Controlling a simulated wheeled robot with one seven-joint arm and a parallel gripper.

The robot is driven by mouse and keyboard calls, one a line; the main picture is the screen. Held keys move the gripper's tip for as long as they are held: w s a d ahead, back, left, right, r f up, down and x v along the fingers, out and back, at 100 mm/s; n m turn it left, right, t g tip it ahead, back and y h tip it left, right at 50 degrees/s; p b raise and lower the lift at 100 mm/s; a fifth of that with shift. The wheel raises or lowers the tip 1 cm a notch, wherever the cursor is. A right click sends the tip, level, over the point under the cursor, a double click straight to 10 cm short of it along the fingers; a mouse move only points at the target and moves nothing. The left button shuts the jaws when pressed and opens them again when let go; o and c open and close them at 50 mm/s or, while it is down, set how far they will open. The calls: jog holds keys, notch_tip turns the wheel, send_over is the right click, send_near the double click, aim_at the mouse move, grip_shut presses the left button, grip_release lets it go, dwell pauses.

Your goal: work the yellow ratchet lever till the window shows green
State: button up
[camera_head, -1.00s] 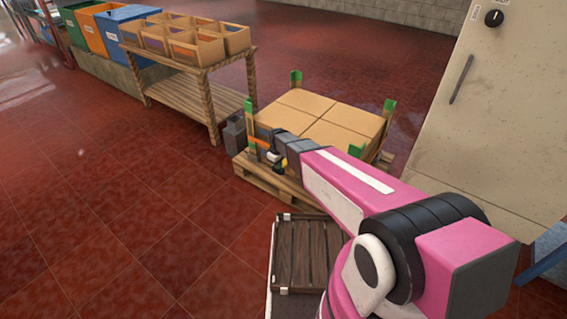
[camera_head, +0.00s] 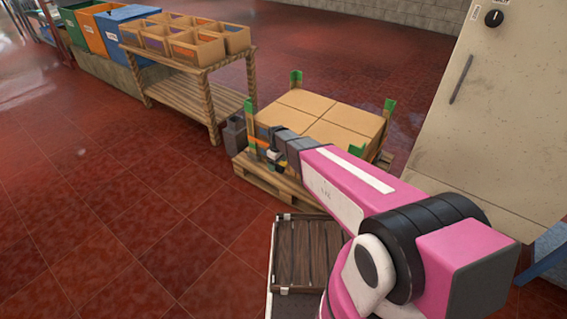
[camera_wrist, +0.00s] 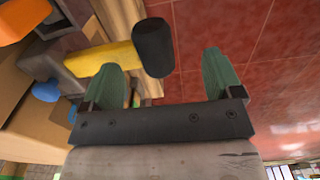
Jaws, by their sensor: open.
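The yellow lever (camera_wrist: 103,58) with its thick black grip (camera_wrist: 153,48) shows in the wrist view, at the top left. My gripper (camera_wrist: 161,62) is open, with its two green fingers spread. The black grip lies between the fingertips in the picture, nearer the left one; I cannot tell whether they touch. The left finger overlaps part of the yellow bar. In the head view my gripper (camera_head: 274,157) is at the front left corner of the strapped load, and my wrist hides most of the ratchet. I cannot make out the indicator window.
Cardboard boxes (camera_head: 330,110) stand on a wooden pallet (camera_head: 262,178) with green corner posts. An orange strap (camera_wrist: 20,20) and a blue part (camera_wrist: 45,91) are beside the lever. A grey can (camera_head: 234,136) stands left of the pallet. The red floor at left is open.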

notch_tip(320, 180, up, 8)
jog(key=shift+r, duration=0.25)
dwell(0.5)
dwell(0.4)
